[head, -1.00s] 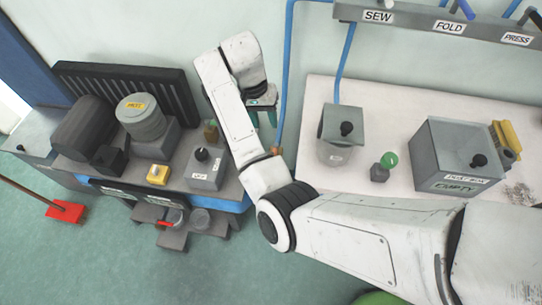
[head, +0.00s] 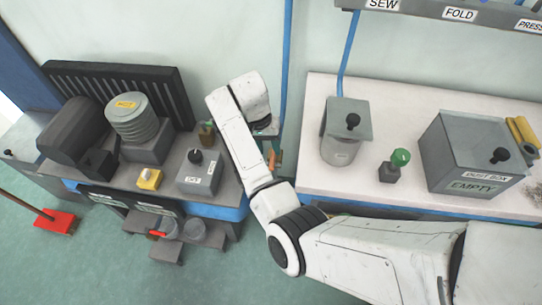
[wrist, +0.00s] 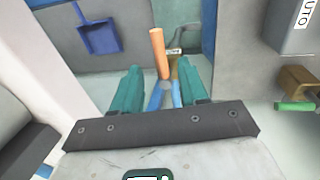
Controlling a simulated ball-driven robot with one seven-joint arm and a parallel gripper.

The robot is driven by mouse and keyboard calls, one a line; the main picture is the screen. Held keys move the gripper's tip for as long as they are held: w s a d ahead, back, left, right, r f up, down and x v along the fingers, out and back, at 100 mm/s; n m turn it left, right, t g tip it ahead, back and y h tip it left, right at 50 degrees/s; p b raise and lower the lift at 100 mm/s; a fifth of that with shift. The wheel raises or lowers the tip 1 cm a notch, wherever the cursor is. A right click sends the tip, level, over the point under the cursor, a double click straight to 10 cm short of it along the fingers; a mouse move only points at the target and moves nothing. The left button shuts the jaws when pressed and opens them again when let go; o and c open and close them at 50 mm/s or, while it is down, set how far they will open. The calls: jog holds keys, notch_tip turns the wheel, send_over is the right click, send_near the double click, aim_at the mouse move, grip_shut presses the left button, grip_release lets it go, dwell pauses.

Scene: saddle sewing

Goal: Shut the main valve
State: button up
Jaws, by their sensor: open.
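An orange lever (head: 274,159) shows right of my forearm in the head view, in line with the blue pipe on the wall; I take it for the main valve's handle. In the wrist view, the orange lever (wrist: 157,50) stands nearly upright, beside a small brass-coloured part (wrist: 174,66) and above blue pipe pieces (wrist: 155,97). My gripper (wrist: 160,66) is open, with one teal finger on each side of the lever's line of sight. I cannot tell whether the lever is between the fingers or beyond them. In the head view my wrist mostly hides the fingers.
The left bench (head: 222,211) holds a motor, a ribbed cylinder and a grey box with a black knob. The right bench (head: 307,160) holds a lidded canister, a green knob and a dust box (head: 466,152). A blue dustpan (wrist: 97,36) hangs on the wall.

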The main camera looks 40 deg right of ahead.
aim_at(273, 160)
jog(key=shift+s+d+f, duration=0.1)
jog(key=shift+s+f, duration=0.05)
jog(key=shift+f, duration=0.65)
jog(key=shift+s+d+f, duration=0.1)
jog(key=shift+f, duration=0.65)
jog(key=shift+s+d+f, duration=0.1)
jog(key=shift+s+f, duration=0.05)
jog(key=shift+f, duration=0.65)
grip_shut()
